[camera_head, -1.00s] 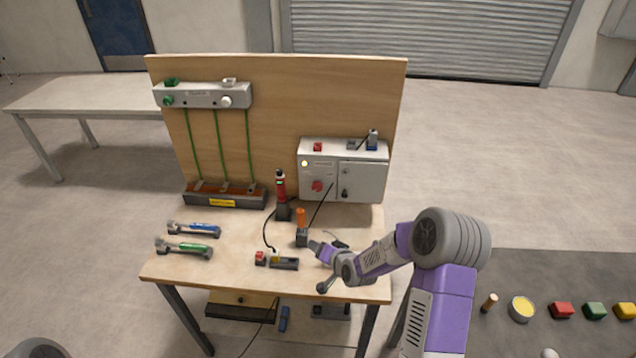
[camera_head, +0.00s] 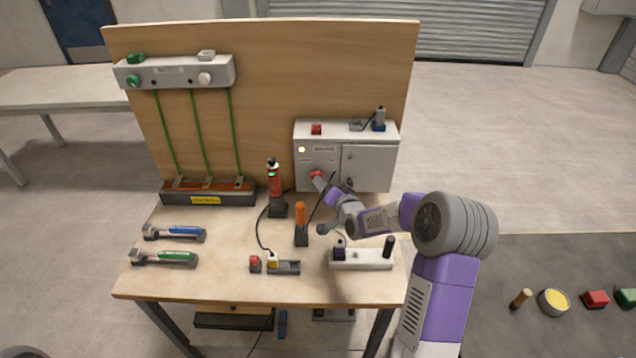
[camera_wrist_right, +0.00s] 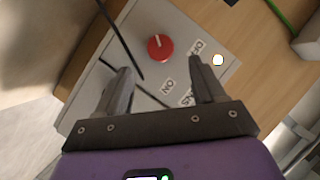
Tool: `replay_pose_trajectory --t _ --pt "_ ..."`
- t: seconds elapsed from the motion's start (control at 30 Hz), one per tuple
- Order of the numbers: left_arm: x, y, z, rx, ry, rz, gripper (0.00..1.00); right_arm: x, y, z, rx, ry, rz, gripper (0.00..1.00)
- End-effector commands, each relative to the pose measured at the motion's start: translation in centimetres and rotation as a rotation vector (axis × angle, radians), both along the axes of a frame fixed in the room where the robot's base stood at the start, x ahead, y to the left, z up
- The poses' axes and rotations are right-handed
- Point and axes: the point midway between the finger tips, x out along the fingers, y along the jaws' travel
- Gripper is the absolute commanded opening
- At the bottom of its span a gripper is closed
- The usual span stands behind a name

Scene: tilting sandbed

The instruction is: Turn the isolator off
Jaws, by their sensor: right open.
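The isolator is a round red knob (camera_wrist_right: 160,47) on the front of a grey control box (camera_head: 370,168). In the head view the red knob (camera_head: 316,174) is partly covered by my right gripper (camera_head: 322,180). In the right wrist view my right gripper (camera_wrist_right: 165,80) is open. Its two fingers stand apart with the knob between and beyond their tips, apparently not touching it. Lettering that seems to read ON and OFF is beside the knob. A lit pale lamp (camera_head: 302,149) is above the knob. My left gripper is not in view.
An orange-handled tool (camera_head: 300,217) and a red-and-black device (camera_head: 274,182) stand left of my right arm. A white strip (camera_head: 362,259) lies below it.

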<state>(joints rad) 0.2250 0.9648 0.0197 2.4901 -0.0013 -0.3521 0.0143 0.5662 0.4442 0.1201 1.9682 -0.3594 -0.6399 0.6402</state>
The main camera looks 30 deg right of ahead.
Motion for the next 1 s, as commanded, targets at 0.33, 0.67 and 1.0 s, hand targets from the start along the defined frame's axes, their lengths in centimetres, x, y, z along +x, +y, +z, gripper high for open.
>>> replay_pose_trajectory --t 0.33,0.67,1.0 --pt "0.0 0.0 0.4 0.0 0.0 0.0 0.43 4.7 -0.6 -1.3 0.0 0.001 0.002 0.69" --pt "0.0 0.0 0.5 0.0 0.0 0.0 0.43 6.3 -0.9 -1.8 -0.001 0.002 0.0 0.69" --pt "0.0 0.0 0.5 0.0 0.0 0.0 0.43 6.3 -0.9 -1.8 0.0 0.001 0.0 0.46"
